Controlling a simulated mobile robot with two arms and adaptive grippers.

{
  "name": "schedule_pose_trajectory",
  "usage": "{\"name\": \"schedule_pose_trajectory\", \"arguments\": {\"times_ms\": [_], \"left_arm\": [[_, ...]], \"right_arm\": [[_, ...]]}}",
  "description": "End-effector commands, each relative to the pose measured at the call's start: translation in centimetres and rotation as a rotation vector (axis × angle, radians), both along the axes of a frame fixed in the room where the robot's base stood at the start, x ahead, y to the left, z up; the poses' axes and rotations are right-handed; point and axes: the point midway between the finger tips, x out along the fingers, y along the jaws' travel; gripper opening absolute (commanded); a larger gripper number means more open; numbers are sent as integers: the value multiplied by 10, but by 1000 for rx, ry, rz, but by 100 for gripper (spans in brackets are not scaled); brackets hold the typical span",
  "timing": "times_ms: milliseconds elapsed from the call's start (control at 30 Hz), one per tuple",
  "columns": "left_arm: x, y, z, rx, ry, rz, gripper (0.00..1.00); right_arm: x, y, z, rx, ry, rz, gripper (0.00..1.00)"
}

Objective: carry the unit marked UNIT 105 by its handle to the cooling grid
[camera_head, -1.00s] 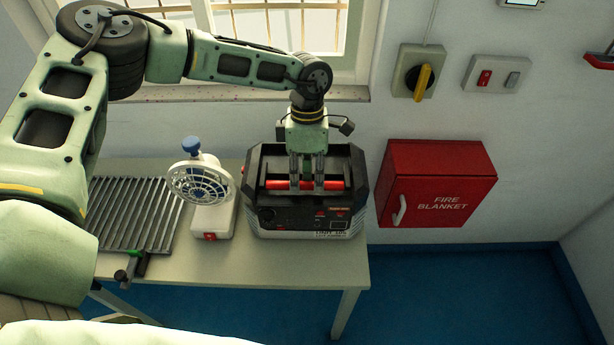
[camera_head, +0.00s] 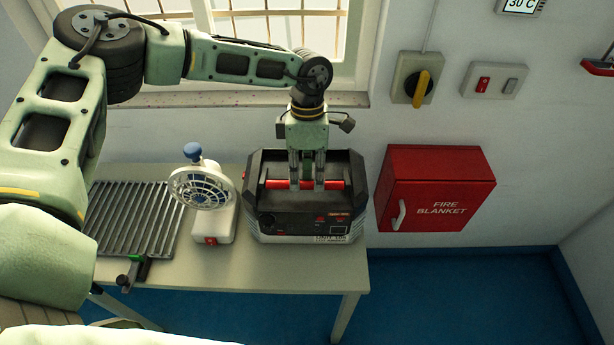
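The unit (camera_head: 268,222) is a black and grey box with a red carry handle (camera_head: 333,184) across its open top. It stands at the right end of the table, and the small label on its front edge is too blurred to read with certainty. My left gripper (camera_head: 307,184) points straight down into the top of the unit, with its fingers closed at the middle of the red handle. The cooling grid (camera_head: 130,218) is a ribbed grey rack at the left of the table, with nothing on it. My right gripper is not in view.
A white fan (camera_head: 212,222) with a blue knob stands between the grid and the unit. A green and black clamp-like piece (camera_head: 134,272) sits at the grid's front edge. The table (camera_head: 285,270) has a clear front strip. A red fire blanket box (camera_head: 436,188) hangs right.

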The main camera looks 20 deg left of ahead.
Motion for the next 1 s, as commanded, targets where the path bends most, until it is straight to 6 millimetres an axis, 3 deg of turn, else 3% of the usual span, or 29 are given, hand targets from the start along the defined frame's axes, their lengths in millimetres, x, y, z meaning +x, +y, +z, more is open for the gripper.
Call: {"name": "schedule_pose_trajectory", "arguments": {"times_ms": [633,1000], "left_arm": [[16,5,21,1,-6,3,12],[28,8,30,1,-7,2,18]], "right_arm": [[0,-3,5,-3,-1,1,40],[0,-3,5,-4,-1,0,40]]}}
